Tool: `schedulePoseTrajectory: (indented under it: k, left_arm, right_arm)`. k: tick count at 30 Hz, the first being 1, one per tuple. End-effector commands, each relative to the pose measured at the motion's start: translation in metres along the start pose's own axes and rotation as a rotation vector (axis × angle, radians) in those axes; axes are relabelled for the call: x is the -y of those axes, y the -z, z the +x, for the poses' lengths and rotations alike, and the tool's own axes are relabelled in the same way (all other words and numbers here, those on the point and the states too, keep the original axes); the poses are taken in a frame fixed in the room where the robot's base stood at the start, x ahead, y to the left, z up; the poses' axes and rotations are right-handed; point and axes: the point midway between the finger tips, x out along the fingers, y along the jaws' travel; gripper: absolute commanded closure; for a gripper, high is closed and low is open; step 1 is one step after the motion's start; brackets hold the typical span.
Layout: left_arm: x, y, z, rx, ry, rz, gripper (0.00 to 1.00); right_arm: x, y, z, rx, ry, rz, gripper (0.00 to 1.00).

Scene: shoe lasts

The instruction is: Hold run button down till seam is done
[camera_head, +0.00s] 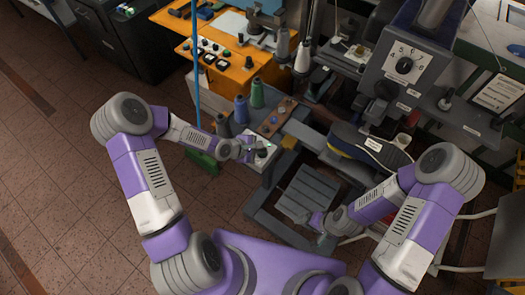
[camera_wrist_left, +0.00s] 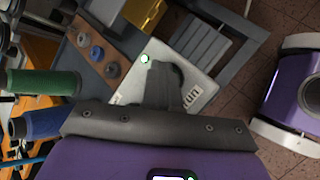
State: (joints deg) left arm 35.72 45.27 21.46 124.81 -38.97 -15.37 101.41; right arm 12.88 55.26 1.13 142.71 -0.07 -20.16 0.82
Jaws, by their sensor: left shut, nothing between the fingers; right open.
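A pale control box (camera_head: 264,160) stands at the front left of the machine and also shows in the left wrist view (camera_wrist_left: 203,84). It bears the word "run" and a small round green light (camera_wrist_left: 144,58). My left gripper (camera_head: 250,150) is shut and empty, with its fingertips over the top of the box; in the left wrist view the dark fingers (camera_wrist_left: 164,78) lie between the light and the "run" label. The run button is not clearly visible, and I cannot tell whether the fingertips touch it. My right gripper (camera_head: 318,222) is open and empty at the right, by the grey slatted platform.
Thread spools (camera_head: 257,92) stand behind the box, next to a brown strip (camera_head: 279,115) with small bobbins. A dark shoe with a yellow edge (camera_head: 352,143) sits at the machine on the right. A grey slatted platform (camera_head: 307,193) lies in front. Open floor is at the left.

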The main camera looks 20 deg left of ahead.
Motion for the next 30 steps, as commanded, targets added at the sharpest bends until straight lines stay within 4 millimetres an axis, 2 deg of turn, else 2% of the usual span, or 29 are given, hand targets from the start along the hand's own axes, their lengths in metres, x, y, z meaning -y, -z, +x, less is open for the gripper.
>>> schedulePoseTrajectory:
  k: [5, 15, 25, 30]
  left_arm:
    - [0.000, -0.001, -0.001, -0.001, 0.002, -0.001, 1.00]
    - [-0.009, -0.009, -0.013, -0.001, 0.001, -0.001, 1.00]
    - [-0.009, -0.009, -0.013, 0.000, 0.001, -0.001, 1.00]
    - [-0.014, -0.014, -0.019, 0.000, 0.000, 0.000, 1.00]
  right_arm:
    - [0.001, 0.000, -0.002, 0.000, 0.000, 0.000, 0.06]
    - [0.006, -0.001, -0.017, 0.000, 0.000, 0.000, 0.06]
    - [0.006, -0.001, -0.017, 0.000, 0.000, 0.000, 0.06]
    - [0.009, -0.001, -0.024, 0.000, 0.000, 0.000, 0.06]
